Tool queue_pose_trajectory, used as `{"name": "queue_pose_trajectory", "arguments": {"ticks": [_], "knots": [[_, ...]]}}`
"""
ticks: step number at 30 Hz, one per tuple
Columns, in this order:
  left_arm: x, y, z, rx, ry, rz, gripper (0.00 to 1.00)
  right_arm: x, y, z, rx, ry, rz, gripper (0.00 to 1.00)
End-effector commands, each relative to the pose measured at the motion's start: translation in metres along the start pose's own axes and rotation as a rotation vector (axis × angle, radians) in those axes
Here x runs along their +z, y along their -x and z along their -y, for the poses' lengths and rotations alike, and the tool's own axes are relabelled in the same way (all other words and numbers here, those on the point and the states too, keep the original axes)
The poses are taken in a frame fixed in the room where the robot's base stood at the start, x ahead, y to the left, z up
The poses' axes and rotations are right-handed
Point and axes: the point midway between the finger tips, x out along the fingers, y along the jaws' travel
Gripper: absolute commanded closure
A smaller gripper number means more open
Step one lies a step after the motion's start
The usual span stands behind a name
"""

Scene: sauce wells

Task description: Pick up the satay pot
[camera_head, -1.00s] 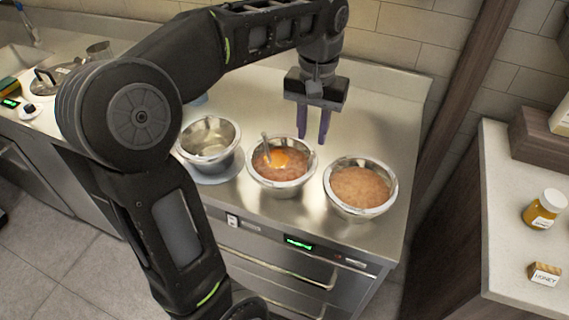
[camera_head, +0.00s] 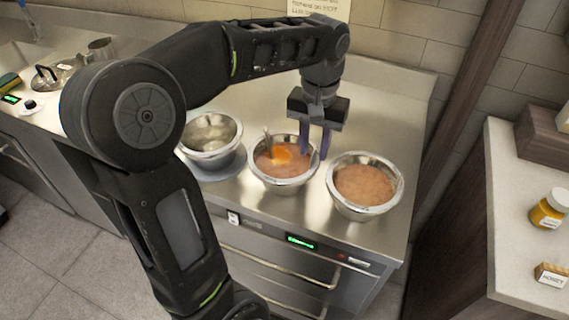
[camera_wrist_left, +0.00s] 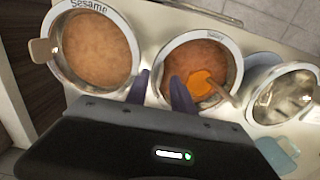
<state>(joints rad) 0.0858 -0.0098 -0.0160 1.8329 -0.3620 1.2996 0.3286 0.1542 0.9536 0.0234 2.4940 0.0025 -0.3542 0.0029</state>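The satay pot (camera_head: 268,184) is the middle of three steel pots on the counter; its rim label in the left wrist view (camera_wrist_left: 213,38) is small and looks like "Satay". It holds reddish-brown sauce and a spoon with an orange bowl (camera_wrist_left: 203,88). My left gripper (camera_head: 315,142) is open and points down at the pot's right rim in the head view. Its purple fingers (camera_wrist_left: 160,90) are apart; one overlaps the pot's opening, the other lies outside it. Contact with the rim cannot be told. My right gripper is not in view.
The sesame pot (camera_head: 345,206) stands close on the right, with tan sauce. An empty-looking steel pot (camera_head: 212,158) stands on a grey-blue mat (camera_head: 222,176) to the left. A side counter (camera_head: 508,220) holds a honey jar (camera_head: 547,212). The steel counter behind the pots is clear.

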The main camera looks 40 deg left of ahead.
Motion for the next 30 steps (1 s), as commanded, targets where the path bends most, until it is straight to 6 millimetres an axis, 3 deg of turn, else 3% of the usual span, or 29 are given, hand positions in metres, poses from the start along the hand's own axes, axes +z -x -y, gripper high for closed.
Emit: {"name": "queue_pose_trajectory", "arguments": {"ticks": [6,23,30], "knots": [[0.000,-0.023,0.000,-0.001,0.000,0.001,0.71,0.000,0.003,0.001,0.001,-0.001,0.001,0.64],[0.000,-0.023,0.000,0.000,0.000,-0.001,0.71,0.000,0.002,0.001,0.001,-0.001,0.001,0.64],[0.000,-0.023,0.000,0.000,0.000,0.000,0.88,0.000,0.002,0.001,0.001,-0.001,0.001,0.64]]}}
